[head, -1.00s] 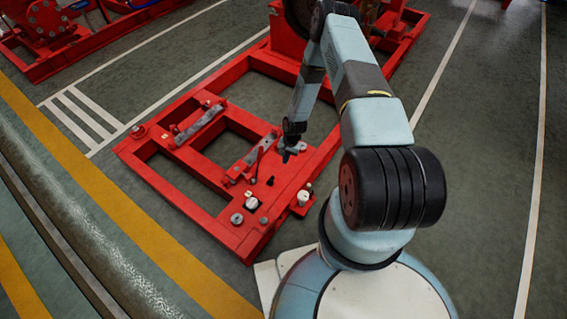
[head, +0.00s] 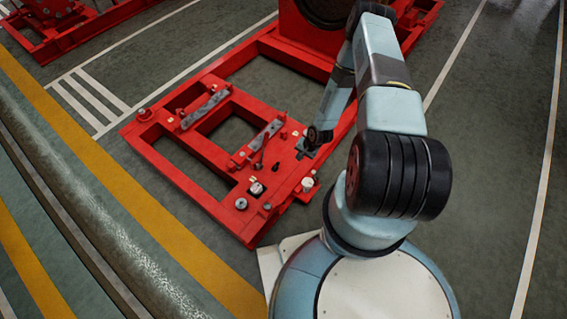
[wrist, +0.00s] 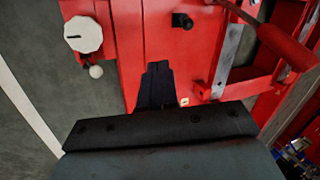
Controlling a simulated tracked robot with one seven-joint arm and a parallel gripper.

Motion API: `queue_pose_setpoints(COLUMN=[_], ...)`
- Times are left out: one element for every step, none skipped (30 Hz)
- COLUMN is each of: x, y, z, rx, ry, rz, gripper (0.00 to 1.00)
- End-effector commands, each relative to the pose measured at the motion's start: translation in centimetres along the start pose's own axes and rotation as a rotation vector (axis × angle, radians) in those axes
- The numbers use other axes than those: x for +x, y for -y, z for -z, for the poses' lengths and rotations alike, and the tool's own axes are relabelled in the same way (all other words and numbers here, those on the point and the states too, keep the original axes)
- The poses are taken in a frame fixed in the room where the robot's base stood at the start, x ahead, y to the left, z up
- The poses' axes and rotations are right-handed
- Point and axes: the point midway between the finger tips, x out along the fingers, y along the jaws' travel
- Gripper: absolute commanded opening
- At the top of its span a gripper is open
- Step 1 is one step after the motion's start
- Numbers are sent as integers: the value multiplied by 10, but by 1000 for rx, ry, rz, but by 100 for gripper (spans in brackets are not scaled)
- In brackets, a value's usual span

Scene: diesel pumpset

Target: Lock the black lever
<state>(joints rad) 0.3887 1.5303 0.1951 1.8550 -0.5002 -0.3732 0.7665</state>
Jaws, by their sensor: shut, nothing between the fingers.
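A small black knob-like part (head: 275,166), which may be the black lever, sits on the red frame's near plate. It also shows at the top of the wrist view (wrist: 182,20). A red-handled lever (wrist: 275,38) lies at the upper right of the wrist view. My gripper (head: 303,151) is above the plate, to the upper right of the black part in the head view. In the wrist view its fingers (wrist: 156,84) are together and empty, apart from the black part.
A white octagonal knob (wrist: 83,34) with a small white ball (wrist: 96,71) below is at the plate's edge. Grey bars (head: 205,109) lie on the red frame (head: 170,180), which has open gaps. Grey floor surrounds it.

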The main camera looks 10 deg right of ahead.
Motion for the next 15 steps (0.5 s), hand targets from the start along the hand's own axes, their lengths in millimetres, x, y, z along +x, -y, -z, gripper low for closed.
queue_pose_setpoints(x=[0, -1, -2, -3, -3, -4, -5, -6, -7, -7, -8, -8, -9, -9, -9], y=[-6, -8, -9, -10, -11, -12, -12, -12, -12, -12, -12, -12, -12, -12, -12], z=[-6, -9, -11, -14, -16, -19, -20, -21, -23, -23, -24, -25, -25, -25, -25], rx=[16, 23, 33, 39, 46, 54, 59, 64, 69, 71, 73, 76, 77, 78, 79], ry=[-11, -19, -29, -35, -41, -47, -51, -55, -59, -61, -64, -65, -66, -66, -67], rz=[35, 57, 84, 103, 120, 141, 155, 167, 180, 188, 195, 200, 203, 205, 206], gripper=[0, 0, 0, 0, 0, 0, 0, 0, 0, 0, 0, 0, 0, 0, 0])
